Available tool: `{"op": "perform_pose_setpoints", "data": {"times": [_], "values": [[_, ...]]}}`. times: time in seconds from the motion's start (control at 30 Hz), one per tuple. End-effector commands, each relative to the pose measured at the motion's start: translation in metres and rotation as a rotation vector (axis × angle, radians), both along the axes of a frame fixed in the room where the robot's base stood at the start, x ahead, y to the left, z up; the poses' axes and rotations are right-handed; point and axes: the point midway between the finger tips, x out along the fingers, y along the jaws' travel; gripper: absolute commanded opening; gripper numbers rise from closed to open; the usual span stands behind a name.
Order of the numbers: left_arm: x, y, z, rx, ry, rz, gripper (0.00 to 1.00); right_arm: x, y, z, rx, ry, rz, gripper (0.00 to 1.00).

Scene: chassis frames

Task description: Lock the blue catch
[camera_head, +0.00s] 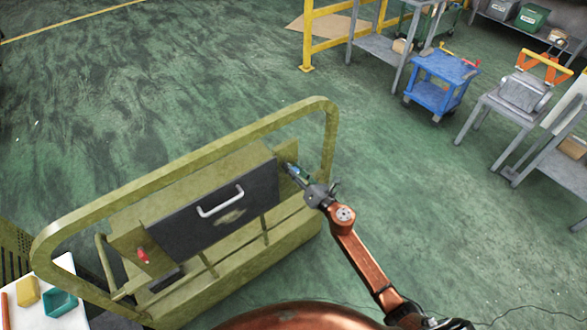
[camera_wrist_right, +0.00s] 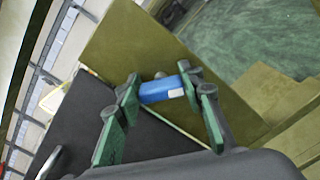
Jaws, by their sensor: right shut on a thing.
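The blue catch (camera_head: 301,172) is on the olive-green frame, at the right end of the black panel (camera_head: 212,213) with its white handle. It is small and partly covered by my right gripper (camera_head: 299,175) in the head view. In the right wrist view the blue catch (camera_wrist_right: 162,90) lies between the green finger pads of my right gripper (camera_wrist_right: 165,95), which is shut on it. The catch's pivot and latch side are mostly hidden. My left gripper is not in view.
A red catch (camera_head: 143,254) sits at the panel's left end. An olive tube rail (camera_head: 180,175) loops around the chassis. A white table (camera_head: 70,318) with small coloured blocks stands at lower left. A blue cart (camera_head: 437,85) and grey tables stand upper right; green floor between is clear.

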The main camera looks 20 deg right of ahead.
Motion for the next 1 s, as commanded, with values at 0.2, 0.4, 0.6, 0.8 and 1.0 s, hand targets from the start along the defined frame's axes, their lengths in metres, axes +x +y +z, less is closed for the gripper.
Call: {"op": "perform_pose_setpoints", "data": {"times": [0.2,0.4,0.6,0.8,1.0], "values": [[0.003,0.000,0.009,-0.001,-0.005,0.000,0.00,0.000,-0.001,0.000,0.193,0.072,-0.001,0.11],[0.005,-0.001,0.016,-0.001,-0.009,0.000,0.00,0.000,-0.002,-0.001,0.373,0.137,-0.001,0.11],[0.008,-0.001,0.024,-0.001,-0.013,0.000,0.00,0.000,-0.002,-0.002,0.547,0.199,-0.002,0.11],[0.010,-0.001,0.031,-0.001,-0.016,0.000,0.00,0.000,-0.003,-0.003,0.699,0.255,-0.002,0.11],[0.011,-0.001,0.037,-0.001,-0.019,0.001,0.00,0.000,-0.003,-0.005,0.813,0.297,-0.001,0.11]]}}
